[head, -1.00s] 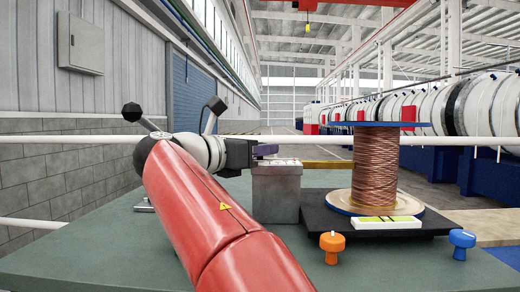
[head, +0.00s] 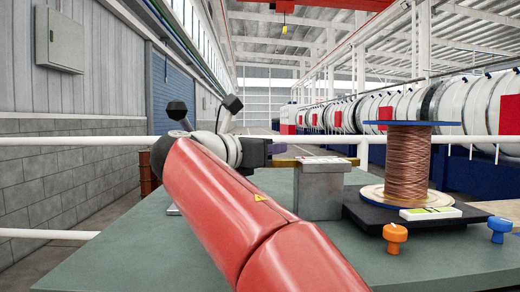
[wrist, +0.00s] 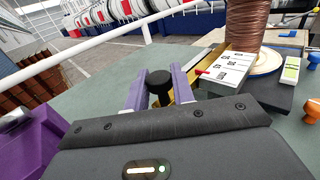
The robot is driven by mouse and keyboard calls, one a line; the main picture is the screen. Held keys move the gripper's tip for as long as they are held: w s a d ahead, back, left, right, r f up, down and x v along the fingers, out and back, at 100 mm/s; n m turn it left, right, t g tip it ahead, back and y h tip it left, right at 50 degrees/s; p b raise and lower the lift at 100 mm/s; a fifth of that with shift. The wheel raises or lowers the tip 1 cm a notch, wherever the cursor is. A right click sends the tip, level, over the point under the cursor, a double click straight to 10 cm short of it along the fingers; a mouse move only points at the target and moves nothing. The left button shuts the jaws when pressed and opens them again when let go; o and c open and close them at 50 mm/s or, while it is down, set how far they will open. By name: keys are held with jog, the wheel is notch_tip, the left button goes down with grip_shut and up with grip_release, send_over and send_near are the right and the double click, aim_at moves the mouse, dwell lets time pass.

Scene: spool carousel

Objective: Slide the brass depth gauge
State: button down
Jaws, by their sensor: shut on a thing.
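A printed white label with a red pointer tip is on the block's top, seen in the wrist view (wrist: 229,72). My gripper (head: 279,148) is at the bar's left end. In the wrist view its purple fingers are shut around a black knob (wrist: 159,79) at the bar's end. The knob's lower part is hidden by my gripper.
A copper wire spool (head: 408,165) stands on a black base right of the block. An orange knob (head: 394,236) and a blue knob (head: 500,228) are in front. White rails run behind the green table (head: 405,270).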

jog(key=shift+a, duration=0.2)
jog(key=c, duration=1.2)
grip_release()
jog(key=v, duration=0.8)
